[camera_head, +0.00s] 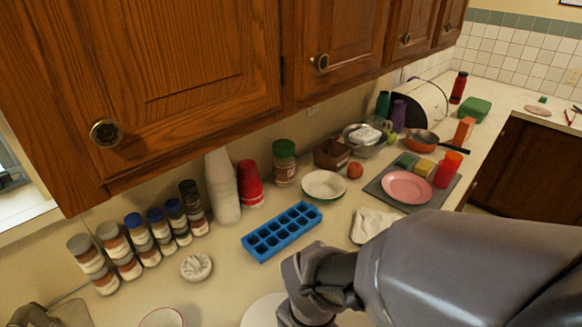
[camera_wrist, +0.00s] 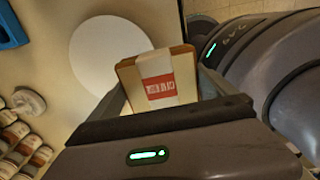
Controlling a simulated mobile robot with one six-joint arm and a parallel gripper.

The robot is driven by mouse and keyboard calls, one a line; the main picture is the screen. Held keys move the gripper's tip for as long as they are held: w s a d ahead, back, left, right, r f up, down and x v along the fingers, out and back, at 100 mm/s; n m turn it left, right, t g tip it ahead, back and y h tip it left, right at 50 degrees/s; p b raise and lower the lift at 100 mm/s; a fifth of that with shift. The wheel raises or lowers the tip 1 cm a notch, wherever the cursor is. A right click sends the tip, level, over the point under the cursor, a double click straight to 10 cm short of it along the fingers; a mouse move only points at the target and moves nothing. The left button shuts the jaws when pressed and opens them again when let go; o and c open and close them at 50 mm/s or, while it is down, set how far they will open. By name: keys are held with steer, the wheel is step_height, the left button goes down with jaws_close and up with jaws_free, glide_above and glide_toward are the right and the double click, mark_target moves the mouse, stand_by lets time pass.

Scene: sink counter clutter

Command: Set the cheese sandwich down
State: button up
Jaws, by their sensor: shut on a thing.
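The cheese sandwich (camera_wrist: 155,80) shows in the wrist view as a squarish piece with a brown edge, a white wrapper band and a red label. My gripper (camera_wrist: 160,92) is shut on it, with a finger on each side. In the wrist view the sandwich overlaps the edge of a round white plate (camera_wrist: 90,50); I cannot tell whether it touches the counter or hangs above it. In the head view my arm hides the gripper and the sandwich. Part of the white plate (camera_head: 262,312) shows there at the bottom, left of my arm.
A blue ice tray (camera_head: 282,232) lies behind the plate. A white crumpled item (camera_head: 196,267) and several spice jars (camera_head: 140,240) stand to the left. A white bowl (camera_head: 324,186), a folded cloth (camera_head: 374,224) and a grey mat with a pink plate (camera_head: 407,187) are farther back.

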steer(key=w+a, duration=0.2)
steer(key=w+a+b, duration=0.1)
steer(key=a, duration=0.1)
steer(key=w+a+f, duration=0.1)
steer(key=w+a, duration=0.1)
steer(key=a, duration=0.1)
steer(key=shift+w+f, duration=0.1)
steer(key=shift+w, duration=0.2)
steer(key=f+b, duration=0.1)
steer(key=f, duration=0.1)
steer(key=f+b, duration=0.1)
steer(key=shift+w+a+f+b, duration=0.3)
steer(key=shift+f, duration=0.05)
steer(key=shift+r, duration=0.1)
